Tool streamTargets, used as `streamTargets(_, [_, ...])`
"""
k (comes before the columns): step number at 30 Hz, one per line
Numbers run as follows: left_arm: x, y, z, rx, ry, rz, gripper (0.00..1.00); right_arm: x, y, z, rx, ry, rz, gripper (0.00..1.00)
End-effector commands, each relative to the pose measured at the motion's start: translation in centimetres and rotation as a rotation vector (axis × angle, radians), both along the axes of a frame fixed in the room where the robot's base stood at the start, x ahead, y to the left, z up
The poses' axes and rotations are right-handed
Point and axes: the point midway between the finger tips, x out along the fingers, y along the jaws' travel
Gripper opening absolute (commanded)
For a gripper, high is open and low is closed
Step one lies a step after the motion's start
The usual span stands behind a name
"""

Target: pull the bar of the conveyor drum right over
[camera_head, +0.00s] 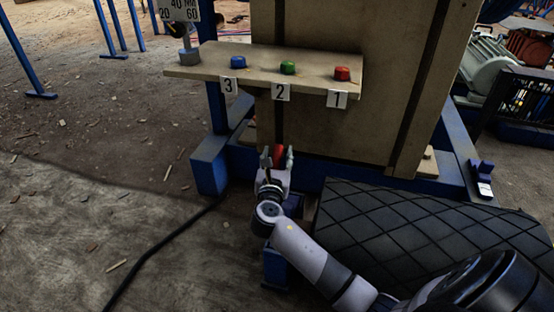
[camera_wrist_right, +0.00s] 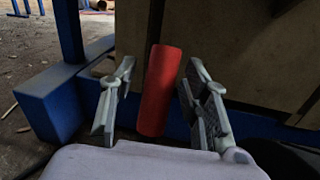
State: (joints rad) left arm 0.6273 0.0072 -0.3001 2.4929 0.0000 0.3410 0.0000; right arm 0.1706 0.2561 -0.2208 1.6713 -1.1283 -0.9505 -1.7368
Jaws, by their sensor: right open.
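The conveyor drum (camera_head: 415,235) is a dark cylinder with a diamond pattern at the lower right of the head view. A red bar (camera_head: 279,155) stands near its left end, close to the blue frame. In the right wrist view the red bar (camera_wrist_right: 160,90) shows large and almost upright, leaning slightly right at the top. My right gripper (camera_head: 277,160) is open, with one finger on each side of the bar. Gaps show between the bar and both fingers (camera_wrist_right: 160,97). My left gripper is not in view.
A shelf (camera_head: 265,62) with blue, green and red buttons, labelled 3, 2 and 1, juts out above the gripper. A beige panel (camera_head: 345,135) on a blue frame (camera_head: 208,165) stands behind. A black cable (camera_head: 150,255) lies on open ground at left.

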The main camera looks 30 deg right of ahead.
Motion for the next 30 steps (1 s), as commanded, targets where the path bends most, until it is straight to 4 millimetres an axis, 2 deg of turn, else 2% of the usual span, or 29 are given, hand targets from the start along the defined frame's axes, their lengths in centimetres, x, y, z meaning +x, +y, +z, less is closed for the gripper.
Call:
streamTargets(8, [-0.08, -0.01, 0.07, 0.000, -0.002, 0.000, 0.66, 0.07, -0.05, 0.02, 0.000, 0.000, 0.000, 0.42])
streamTargets(26, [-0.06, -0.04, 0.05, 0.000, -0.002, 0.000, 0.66, 0.05, -0.02, 0.00, 0.001, 0.000, 0.001, 0.02])
streamTargets(30, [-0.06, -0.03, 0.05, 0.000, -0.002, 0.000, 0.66, 0.04, -0.01, -0.01, 0.001, 0.000, 0.001, 0.00])
